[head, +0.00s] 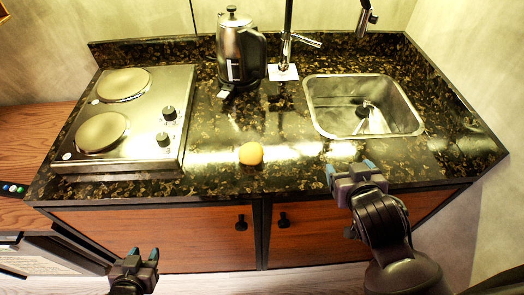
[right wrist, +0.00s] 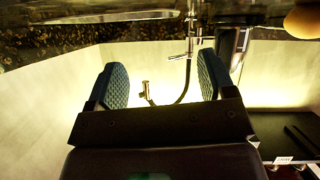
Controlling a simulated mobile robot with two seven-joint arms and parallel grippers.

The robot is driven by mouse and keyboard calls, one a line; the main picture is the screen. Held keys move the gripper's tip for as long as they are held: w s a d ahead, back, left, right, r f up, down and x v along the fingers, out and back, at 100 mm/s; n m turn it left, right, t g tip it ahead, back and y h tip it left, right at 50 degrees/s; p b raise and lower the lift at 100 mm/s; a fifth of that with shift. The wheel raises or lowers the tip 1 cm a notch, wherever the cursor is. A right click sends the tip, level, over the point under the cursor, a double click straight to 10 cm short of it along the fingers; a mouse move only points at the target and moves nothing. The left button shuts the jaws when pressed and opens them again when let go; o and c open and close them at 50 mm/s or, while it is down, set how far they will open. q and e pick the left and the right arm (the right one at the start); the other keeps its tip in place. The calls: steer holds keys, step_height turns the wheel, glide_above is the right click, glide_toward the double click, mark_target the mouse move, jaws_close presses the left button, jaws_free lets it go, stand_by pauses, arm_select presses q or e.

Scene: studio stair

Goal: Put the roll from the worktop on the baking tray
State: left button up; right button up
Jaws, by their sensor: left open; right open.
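The roll (head: 251,153), small, round and orange-tan, sits on the dark speckled worktop (head: 222,180) near its front edge, between the hob and the sink. It also shows, partly cut off, at the top right of the right wrist view (right wrist: 303,21). My right gripper (head: 350,170) is open and empty at the worktop's front edge, to the right of the roll and apart from it. Its two blue-padded fingers stand apart in the right wrist view (right wrist: 162,78). My left gripper (head: 142,256) is open and empty, low in front of the cabinet. I cannot make out a baking tray.
A two-plate hob (head: 140,120) stands left on the worktop. A metal kettle (head: 232,55) and a tap (head: 288,40) are at the back. The sink (head: 400,120) is on the right. Cabinet doors with black knobs (head: 241,223) are below. The worktop around the roll is clear.

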steer(key=w+a+r+n+t+y, duration=0.3)
steer(key=a+r+t+y, duration=0.15)
steer(key=a+r, duration=0.4)
steer(key=w+a+r+n+t+y, duration=0.3)
steer(key=a+r+n+y, duration=0.15)
steer(key=a+r, duration=0.45)
steer(key=s+a+r+n+g+y, duration=0.2)
steer(key=s+a+n+g+y, duration=0.2)
steer(key=a+n+g+y, duration=0.45)
steer(key=s+a+r+n+g+y, duration=0.3)
steer(key=s+a+n+g+y, duration=0.3)
steer(key=n+g, duration=0.45)
steer(key=s+a+f+n+g+h, duration=0.3)
steer(key=a+f+n+g+h, duration=0.2)
steer(key=f+n+g+h, duration=0.15)
steer(key=t+h, duration=0.8)
steer(key=h, duration=1.1)
glide_toward(249, 150)
steer(key=shift+m+y, duration=0.3)
steer(key=x, duration=0.4)
steer(key=shift+d+f, duration=0.1)
steer(key=shift+f, duration=0.25)
steer(key=shift+d+x, duration=0.15)
steer(key=shift+x, duration=1.35)
steer(key=shift+d+x, duration=0.1)
steer(key=shift+x, duration=1.4)
steer(key=shift+w+r, duration=0.1)
steer(key=c, duration=0.7)
